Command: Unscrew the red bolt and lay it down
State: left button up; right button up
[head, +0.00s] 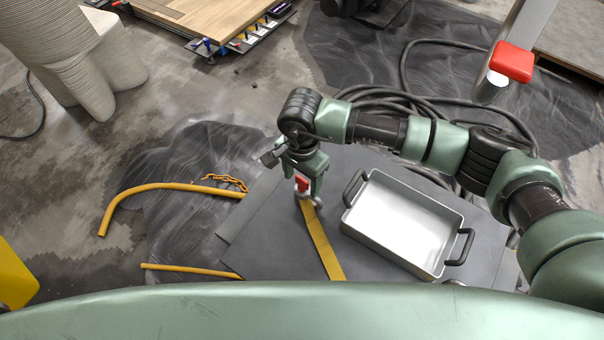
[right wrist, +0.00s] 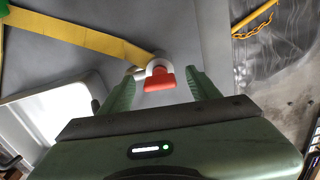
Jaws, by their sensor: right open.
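The red bolt (head: 302,184) sits in a light grey shackle at the far end of a yellow strap (head: 320,243) on the dark table. In the right wrist view the red bolt (right wrist: 159,80) lies across the mouth of the curved shackle (right wrist: 158,64), with the strap (right wrist: 85,35) running off to the left. My right gripper (head: 304,180) is over the bolt, pointing down. In the wrist view its open fingers (right wrist: 161,80) stand on either side of the bolt, with gaps visible. My left gripper is not in view.
A metal tray (head: 405,222) with black handles stands right of the strap, its inside looking empty. The dark table (head: 270,240) is bare left of the strap. Yellow hoses (head: 165,188) and an orange chain (head: 226,181) lie to the left. Black cables (head: 430,105) lie behind.

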jog(key=shift+c, duration=0.3)
jog(key=c, duration=1)
jog(key=shift+r, duration=0.1)
grip_shut()
jog(key=shift+r+p, duration=0.3)
jog(key=shift+r, duration=0.2)
jog(key=shift+r+p, duration=1.3)
jog(key=shift+r, duration=1.9)
jog(key=shift+r+p, duration=0.9)
jog(key=shift+r, duration=2.1)
